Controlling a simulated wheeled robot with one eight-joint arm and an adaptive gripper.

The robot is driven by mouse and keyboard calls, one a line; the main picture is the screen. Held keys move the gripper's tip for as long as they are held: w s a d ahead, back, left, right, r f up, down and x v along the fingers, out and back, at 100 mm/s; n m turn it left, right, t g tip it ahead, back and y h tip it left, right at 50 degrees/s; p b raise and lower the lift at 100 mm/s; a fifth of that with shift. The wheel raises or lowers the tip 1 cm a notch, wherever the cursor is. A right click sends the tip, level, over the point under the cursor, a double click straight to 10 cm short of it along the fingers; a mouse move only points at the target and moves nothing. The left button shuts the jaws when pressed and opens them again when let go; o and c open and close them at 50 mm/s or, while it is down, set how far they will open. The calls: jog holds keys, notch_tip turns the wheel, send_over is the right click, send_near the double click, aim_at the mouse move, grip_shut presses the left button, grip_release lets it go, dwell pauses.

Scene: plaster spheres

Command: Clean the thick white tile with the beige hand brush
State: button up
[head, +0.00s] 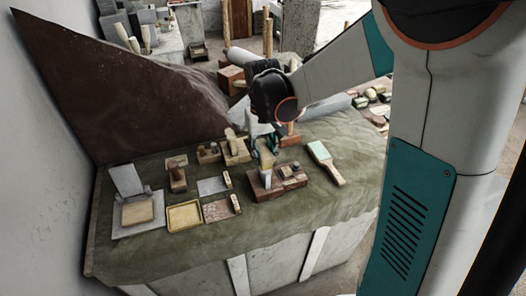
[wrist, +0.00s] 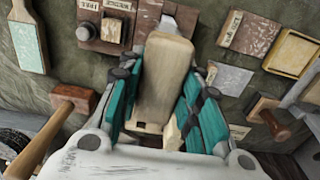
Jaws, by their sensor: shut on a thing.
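My gripper (wrist: 165,90) is shut on a beige wooden-looking piece, apparently the beige hand brush (wrist: 165,70), with teal fingers on both sides. In the head view the brush (head: 266,160) hangs below my gripper (head: 263,146), by the red-brown block. Its bristles cannot be made out, nor whether it touches anything. A pale grey-white tile (head: 212,186) lies flat on the green cloth, left of the gripper; it also shows in the wrist view (wrist: 230,78). A larger pale slab (head: 128,180) leans at the far left. I cannot tell which is the thick white tile.
A red-brown block (head: 262,192) with small pieces on it is right below the gripper. A reddish marbled tile (head: 217,211), a yellow tray (head: 184,215) and a paddle (head: 320,152) lie around. A wooden hammer (wrist: 45,135) is near the gripper. The cloth's front right is clear.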

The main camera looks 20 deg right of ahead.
jog(key=shift+f+b, duration=0.5)
jog(key=shift+f, duration=0.15)
jog(key=shift+w, duration=1.1)
jog(key=shift+r, duration=0.1)
jog(key=shift+s, duration=0.15)
jog(key=shift+s, duration=2.1)
dwell(0.6)
jog(key=shift+w, duration=0.1)
jog(key=shift+w+r, duration=0.35)
jog(key=shift+w, duration=0.2)
jog(key=shift+w+r, duration=0.3)
jog(key=shift+w, duration=0.2)
